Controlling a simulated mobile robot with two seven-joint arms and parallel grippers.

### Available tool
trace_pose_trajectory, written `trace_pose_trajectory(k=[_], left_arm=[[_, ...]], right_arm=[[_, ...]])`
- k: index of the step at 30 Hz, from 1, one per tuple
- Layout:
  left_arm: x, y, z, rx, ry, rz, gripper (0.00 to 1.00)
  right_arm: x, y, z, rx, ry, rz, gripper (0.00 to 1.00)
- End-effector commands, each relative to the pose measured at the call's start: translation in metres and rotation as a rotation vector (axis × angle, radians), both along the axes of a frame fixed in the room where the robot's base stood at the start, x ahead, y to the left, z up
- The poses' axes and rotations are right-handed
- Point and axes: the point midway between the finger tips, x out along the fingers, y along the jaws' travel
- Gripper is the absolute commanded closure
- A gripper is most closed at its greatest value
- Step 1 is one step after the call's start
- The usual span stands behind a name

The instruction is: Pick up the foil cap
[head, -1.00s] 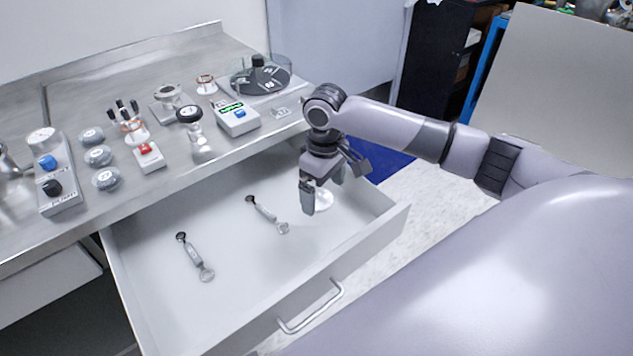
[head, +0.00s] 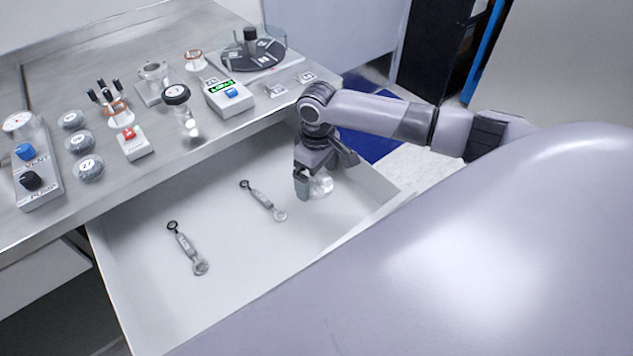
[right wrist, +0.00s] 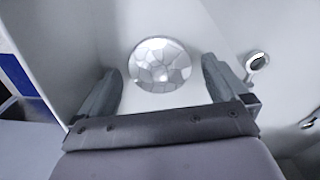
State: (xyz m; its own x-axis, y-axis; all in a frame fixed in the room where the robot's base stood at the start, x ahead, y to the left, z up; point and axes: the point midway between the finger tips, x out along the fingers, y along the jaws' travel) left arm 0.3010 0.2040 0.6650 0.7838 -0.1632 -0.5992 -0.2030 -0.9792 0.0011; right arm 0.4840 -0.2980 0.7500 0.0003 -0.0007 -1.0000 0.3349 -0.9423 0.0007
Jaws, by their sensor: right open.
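The foil cap (right wrist: 160,64) is a round, shiny, faceted silver disc on the drawer floor, seen in the right wrist view ahead of and between my open fingers. It also shows in the head view (head: 321,185), partly hidden by my right gripper. My right gripper (head: 318,186) is inside the drawer, open and empty, pointing down over the cap. In the right wrist view the two fingers (right wrist: 162,85) stand to either side of the cap with gaps. I cannot tell whether they are at its height. My left gripper is not in view.
The open drawer (head: 130,290) also holds two wrench-like tools (head: 187,248) (head: 263,200) to the left of the cap. Its right wall is close to my gripper. The bench above carries a pump and vent switch box (head: 38,180), weights and a digital gauge (head: 228,98).

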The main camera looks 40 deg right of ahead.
Motion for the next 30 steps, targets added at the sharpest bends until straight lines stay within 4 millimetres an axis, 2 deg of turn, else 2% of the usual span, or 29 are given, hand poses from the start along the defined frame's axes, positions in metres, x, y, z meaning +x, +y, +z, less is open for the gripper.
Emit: trace_pose_trajectory(k=[8,13,25,30], left_arm=[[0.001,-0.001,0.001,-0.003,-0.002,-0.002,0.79],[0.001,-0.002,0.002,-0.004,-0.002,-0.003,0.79],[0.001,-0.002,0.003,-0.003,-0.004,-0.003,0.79],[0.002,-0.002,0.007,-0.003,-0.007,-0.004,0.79]], right_arm=[[0.0,0.0,-0.005,0.0,0.0,0.0,0.0],[0.0,0.0,-0.004,0.0,0.0,0.0,0.52],[0.0,0.0,-0.001,0.0,-0.001,0.0,0.54],[0.001,0.0,0.021,0.0,-0.003,0.0,0.54]])
